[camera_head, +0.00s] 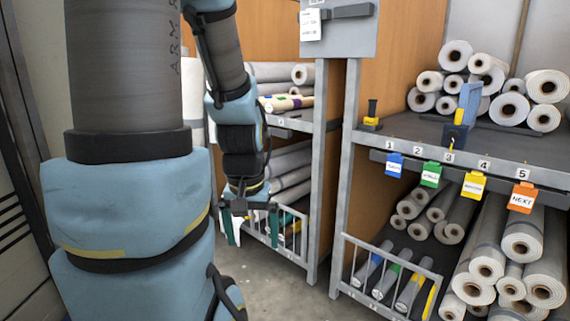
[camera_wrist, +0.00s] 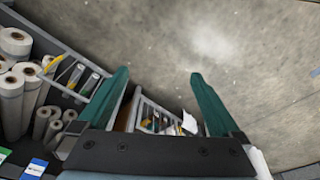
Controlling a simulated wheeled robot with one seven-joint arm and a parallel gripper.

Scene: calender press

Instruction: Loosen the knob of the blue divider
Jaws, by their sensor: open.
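The blue divider (camera_head: 470,100) stands upright on the upper right shelf, behind the numbers 3 and 4. My gripper (camera_head: 250,226) hangs low, to the left of that shelf and well apart from the divider. The wrist view shows its two green fingers (camera_wrist: 158,78) spread with nothing between them. The divider is not in the wrist view.
A dark clamp-like piece with a yellow foot (camera_head: 371,121) stands on the same shelf. Paper rolls (camera_head: 480,72) lie behind the divider. Coloured tags (camera_head: 431,175) hang along the shelf edge. A grey post (camera_head: 344,170) stands between the racks. The floor (camera_wrist: 235,65) below my gripper is clear.

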